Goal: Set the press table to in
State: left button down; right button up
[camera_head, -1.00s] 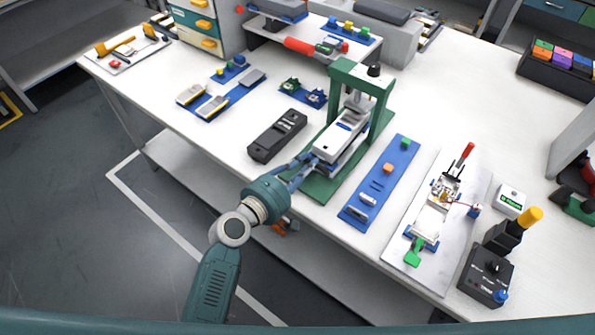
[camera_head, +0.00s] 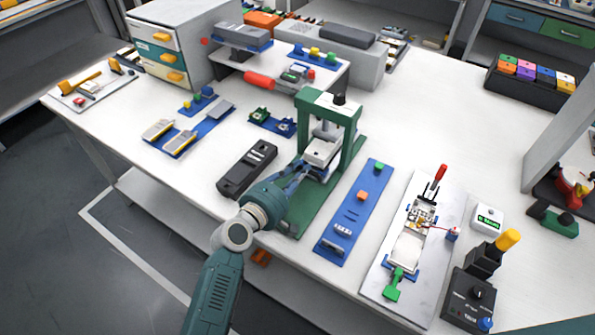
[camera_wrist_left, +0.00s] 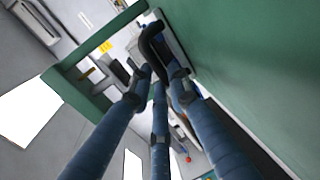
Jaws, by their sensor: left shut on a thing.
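The green press (camera_head: 349,115) stands at the middle of the workbench, with a black knob on top. Its press table (camera_head: 321,152), carrying a white block, sits on the green base (camera_head: 298,219), mostly under the press frame. My left gripper (camera_head: 302,172) reaches in from the front and meets the near end of the press table. In the left wrist view its blue fingers (camera_wrist_left: 160,84) close around a black curved handle (camera_wrist_left: 151,40). The fingers partly hide the handle and table front. My right gripper is not in view.
A black device (camera_head: 246,168) lies left of the press. A blue strip tray (camera_head: 339,233) lies close on its right, then a white fixture plate (camera_head: 375,284). Drawers (camera_head: 160,52) stand at the back left. The bench at right of centre is clear.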

pick_arm(q)
jog(key=c, duration=1.7)
grip_release()
jog(key=shift+w+r, duration=0.15)
jog(key=shift+o, duration=0.4)
jog(key=shift+w+d, duration=0.1)
jog(key=v, duration=1.2)
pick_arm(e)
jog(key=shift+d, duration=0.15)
pick_arm(q)
jog(key=shift+f, duration=0.25)
